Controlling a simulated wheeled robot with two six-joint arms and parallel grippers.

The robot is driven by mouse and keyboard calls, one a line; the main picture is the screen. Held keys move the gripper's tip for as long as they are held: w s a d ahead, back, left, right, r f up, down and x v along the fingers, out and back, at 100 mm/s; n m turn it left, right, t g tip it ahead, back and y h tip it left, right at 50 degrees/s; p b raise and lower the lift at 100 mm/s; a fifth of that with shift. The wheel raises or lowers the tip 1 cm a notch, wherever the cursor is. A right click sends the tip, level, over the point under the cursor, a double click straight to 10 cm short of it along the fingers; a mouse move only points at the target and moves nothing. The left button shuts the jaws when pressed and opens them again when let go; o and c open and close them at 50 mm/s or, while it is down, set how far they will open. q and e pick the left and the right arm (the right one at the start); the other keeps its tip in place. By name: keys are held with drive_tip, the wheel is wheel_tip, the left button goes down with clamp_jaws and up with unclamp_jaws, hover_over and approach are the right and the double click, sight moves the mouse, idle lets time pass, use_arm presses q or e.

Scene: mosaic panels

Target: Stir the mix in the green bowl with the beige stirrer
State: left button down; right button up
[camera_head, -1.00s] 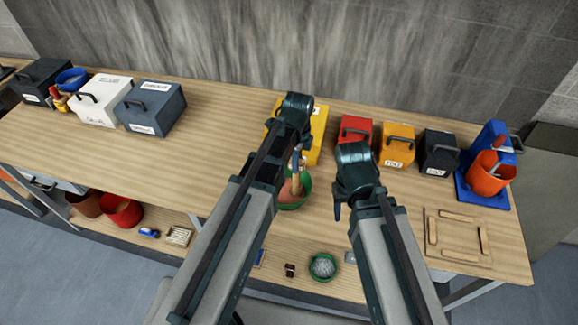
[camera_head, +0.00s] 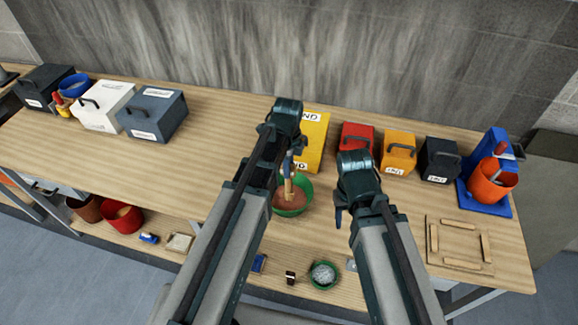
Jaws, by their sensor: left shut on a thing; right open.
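The green bowl (camera_head: 306,207) stands on the bench between my two arms, with a reddish-brown mix (camera_head: 293,200) in it. The beige stirrer (camera_head: 288,187) stands roughly upright over the bowl, its lower end in or at the mix. My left gripper (camera_head: 290,165) is shut on the stirrer's upper part, partly hidden by my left arm. The bowl's left side is also covered by that arm. My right gripper (camera_head: 338,216) is open and empty, to the right of the bowl.
Behind the bowl is a yellow box (camera_head: 314,140). Red (camera_head: 356,142), orange (camera_head: 397,153) and black (camera_head: 438,160) boxes stand to its right. A wooden frame (camera_head: 459,244) lies at the right.

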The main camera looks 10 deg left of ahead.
use_arm(q)
wheel_tip(320, 180, up, 11)
drive_tip(key=p, duration=1.1)
idle(0.3)
drive_tip(key=shift+f, duration=0.1)
idle(0.4)
